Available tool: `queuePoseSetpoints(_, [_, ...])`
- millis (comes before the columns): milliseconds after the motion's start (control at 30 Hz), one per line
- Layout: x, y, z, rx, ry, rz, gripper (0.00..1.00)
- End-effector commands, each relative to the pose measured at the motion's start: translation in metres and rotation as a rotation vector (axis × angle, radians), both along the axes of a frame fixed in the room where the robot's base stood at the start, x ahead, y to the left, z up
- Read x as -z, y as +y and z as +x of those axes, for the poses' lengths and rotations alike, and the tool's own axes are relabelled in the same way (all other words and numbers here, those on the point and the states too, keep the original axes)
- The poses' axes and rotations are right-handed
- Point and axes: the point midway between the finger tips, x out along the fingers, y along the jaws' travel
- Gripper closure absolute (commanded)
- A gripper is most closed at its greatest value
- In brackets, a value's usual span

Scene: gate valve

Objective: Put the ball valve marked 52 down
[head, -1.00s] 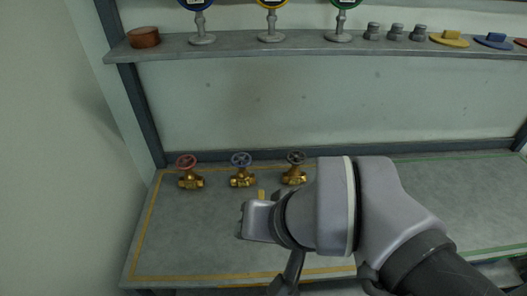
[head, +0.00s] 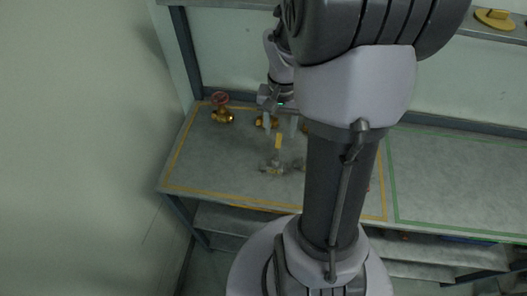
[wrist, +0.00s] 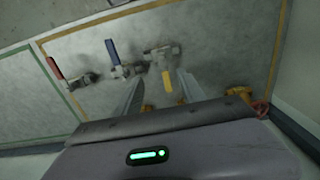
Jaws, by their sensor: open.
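A ball valve with a yellow handle (head: 278,142) and grey metal body lies on the bench inside the yellow-taped area; it also shows in the wrist view (wrist: 165,62). Its number cannot be read. My gripper (head: 280,130) is open, its two fingers pointing down towards the bench beside the yellow handle. In the wrist view the fingertips (wrist: 160,75) lie on either side of the handle, apart from each other. A blue-handled ball valve (wrist: 118,66) and a red-handled one (wrist: 70,77) lie in a row beside it.
A brass gate valve with a red wheel (head: 222,108) stands at the back left; another brass valve (head: 266,122) is partly hidden behind my gripper. A green-taped bench area (head: 455,185) is clear at right. The wall is close on the left.

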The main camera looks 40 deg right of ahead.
Motion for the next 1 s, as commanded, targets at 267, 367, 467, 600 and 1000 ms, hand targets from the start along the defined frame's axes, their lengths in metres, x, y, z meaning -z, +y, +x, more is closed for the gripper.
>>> queuePoseSetpoints(267, [0.081,0.001,0.0,-0.001,0.003,0.002,0.53])
queuePoseSetpoints(367, [0.092,0.001,0.0,-0.001,0.001,0.001,0.53])
queuePoseSetpoints(467, [0.107,0.004,0.0,-0.001,0.001,0.002,0.53])
queuePoseSetpoints(600, [0.135,0.008,0.0,-0.002,0.001,0.002,0.53])
queuePoseSetpoints(1000, [0.144,0.007,0.0,0.0,-0.001,0.001,0.7])
